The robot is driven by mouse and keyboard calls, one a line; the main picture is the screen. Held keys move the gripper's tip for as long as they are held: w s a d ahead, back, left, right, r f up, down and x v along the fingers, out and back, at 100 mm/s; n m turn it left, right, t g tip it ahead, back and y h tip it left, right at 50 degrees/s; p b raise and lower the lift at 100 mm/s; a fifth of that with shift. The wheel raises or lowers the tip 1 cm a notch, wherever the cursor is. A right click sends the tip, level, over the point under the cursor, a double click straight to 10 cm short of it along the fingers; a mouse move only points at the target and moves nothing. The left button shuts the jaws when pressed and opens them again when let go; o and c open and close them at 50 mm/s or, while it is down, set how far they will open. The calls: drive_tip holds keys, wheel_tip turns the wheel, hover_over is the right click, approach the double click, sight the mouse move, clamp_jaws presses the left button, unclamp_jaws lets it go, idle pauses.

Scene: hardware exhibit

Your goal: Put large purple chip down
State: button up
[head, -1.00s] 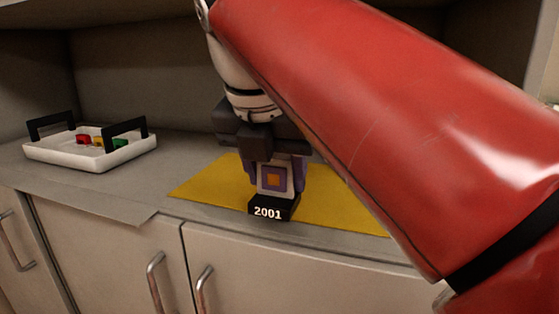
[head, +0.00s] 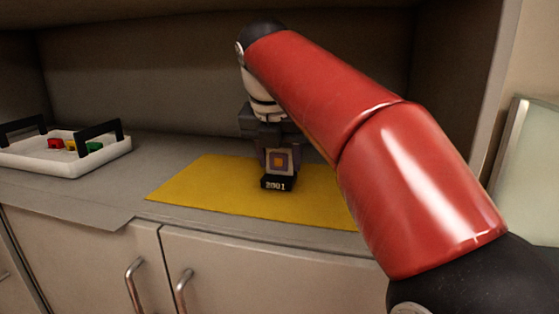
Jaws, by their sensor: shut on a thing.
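The large purple chip (head: 279,161) shows in the head view as a pale face with a purple square and an orange centre. A black base marked "2001" (head: 277,184) is directly under it. My gripper (head: 279,146) points down from above and is shut on the chip; its dark body hides the chip's top. Chip and base look upright in front of the yellow mat (head: 200,190). I cannot tell whether the base touches the mat or hangs just above it.
A white tray (head: 70,163) with black handles, holding small red, yellow and green blocks, stands on the grey counter (head: 60,198) at left. The mat is clear left of the chip. A back wall and an overhead shelf enclose the counter. My red arm covers the mat's right part.

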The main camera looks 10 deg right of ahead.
drive_tip(key=shift+f, duration=0.15)
drive_tip(key=o, duration=1)
